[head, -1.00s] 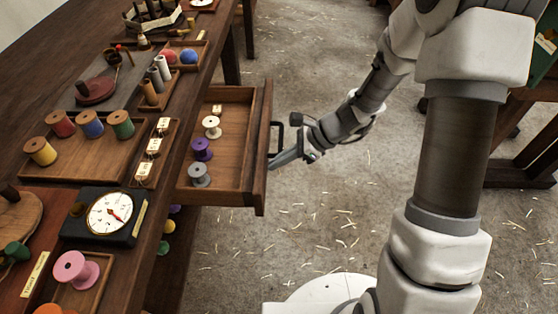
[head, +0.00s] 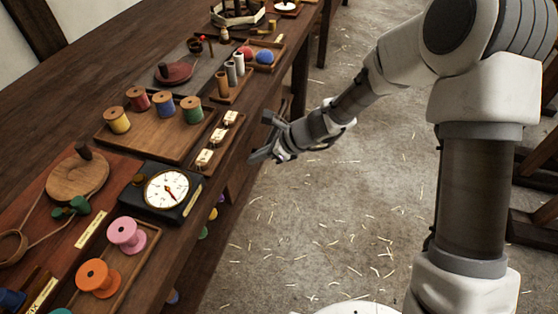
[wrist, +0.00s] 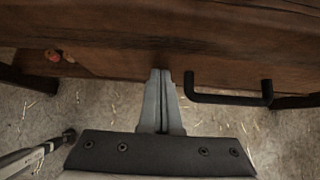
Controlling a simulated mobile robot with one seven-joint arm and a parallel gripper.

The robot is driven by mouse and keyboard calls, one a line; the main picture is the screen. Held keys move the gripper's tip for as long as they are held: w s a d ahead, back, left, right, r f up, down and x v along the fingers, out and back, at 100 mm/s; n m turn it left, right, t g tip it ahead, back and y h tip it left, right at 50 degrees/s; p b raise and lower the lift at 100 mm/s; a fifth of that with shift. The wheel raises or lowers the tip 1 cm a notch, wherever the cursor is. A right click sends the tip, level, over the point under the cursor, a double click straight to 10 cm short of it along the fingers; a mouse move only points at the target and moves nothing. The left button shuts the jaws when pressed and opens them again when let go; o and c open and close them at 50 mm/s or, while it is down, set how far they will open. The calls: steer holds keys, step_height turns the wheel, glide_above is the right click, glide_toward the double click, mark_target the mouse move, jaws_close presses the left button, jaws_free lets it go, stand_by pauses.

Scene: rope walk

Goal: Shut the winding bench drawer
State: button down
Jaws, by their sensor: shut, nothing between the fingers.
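The winding bench (head: 120,75) runs along the left of the head view. Its drawer is pushed in under the top, and its inside no longer shows. In the wrist view the drawer front (wrist: 225,72) lies under the bench edge, with a black bar handle (wrist: 228,98) on it. My gripper (head: 262,152) is at the bench's front side. In the wrist view my gripper (wrist: 160,75) is shut and empty, its fingertips at the drawer front, left of the handle. I cannot tell whether they touch it. The drawer front is mostly hidden in the head view.
On the bench stand a tray (head: 143,149) with several spools, a dial gauge (head: 167,189), and a tray with a pink spool (head: 126,234) and an orange spool (head: 97,277). The straw-strewn floor (head: 310,235) beside the bench is clear.

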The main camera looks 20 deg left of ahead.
mark_target(246, 154)
steer(key=shift+a, duration=1.45)
steer(key=shift+a+r, duration=0.1)
steer(key=shift+r, duration=0.05)
